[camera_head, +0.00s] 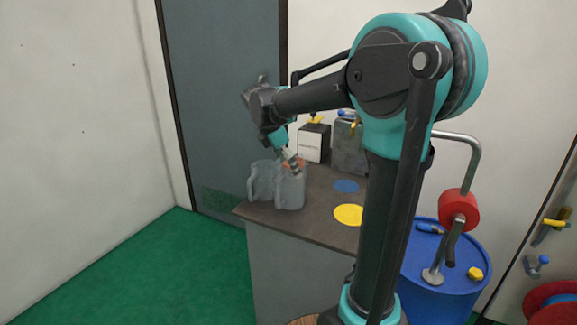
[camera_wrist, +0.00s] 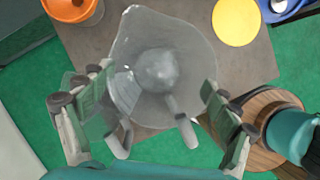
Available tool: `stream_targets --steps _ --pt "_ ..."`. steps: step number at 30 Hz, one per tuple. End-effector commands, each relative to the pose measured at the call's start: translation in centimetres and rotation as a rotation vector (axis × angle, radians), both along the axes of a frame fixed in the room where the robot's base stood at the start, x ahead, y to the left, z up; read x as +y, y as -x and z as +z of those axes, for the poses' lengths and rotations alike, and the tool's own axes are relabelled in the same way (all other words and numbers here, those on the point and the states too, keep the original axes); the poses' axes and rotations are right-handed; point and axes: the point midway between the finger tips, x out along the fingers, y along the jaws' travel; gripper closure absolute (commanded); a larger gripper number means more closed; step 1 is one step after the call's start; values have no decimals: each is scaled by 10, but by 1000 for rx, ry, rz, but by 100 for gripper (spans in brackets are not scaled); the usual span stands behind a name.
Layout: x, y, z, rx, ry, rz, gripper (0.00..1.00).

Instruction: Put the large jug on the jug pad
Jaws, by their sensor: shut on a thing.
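A large clear grey jug (camera_wrist: 165,60) fills the middle of the wrist view, its round mouth facing the camera. In the head view it stands at the counter's front left (camera_head: 291,188), with a second clear jug shape (camera_head: 262,178) overlapping on its left. My gripper (camera_wrist: 158,78) has a finger on each side of the large jug and is shut on it; it also shows at the jug's top in the head view (camera_head: 292,160). A yellow disc (camera_head: 348,214) and a blue disc (camera_head: 346,186) lie to the right; which is the jug pad is not clear.
The brown counter top (camera_head: 318,205) has bare room between jugs and discs. A white-and-black box (camera_head: 314,145) and a grey canister (camera_head: 349,150) stand behind. A blue drum (camera_head: 445,270) with a bent pipe stands right. An orange container (camera_wrist: 75,10) is near the jug.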

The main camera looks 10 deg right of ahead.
Motion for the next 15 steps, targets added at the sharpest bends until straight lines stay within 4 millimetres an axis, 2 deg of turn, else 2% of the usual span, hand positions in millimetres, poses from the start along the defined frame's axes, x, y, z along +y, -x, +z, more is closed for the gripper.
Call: stream_targets --steps 1,2,3,4,15 --pt "0 0 -2 0 0 0 59" --pt "0 0 -1 0 0 0 8" --pt "0 0 -1 0 0 0 3" --pt "0 0 -1 0 0 0 0" --pt "0 0 1 0 0 0 0"
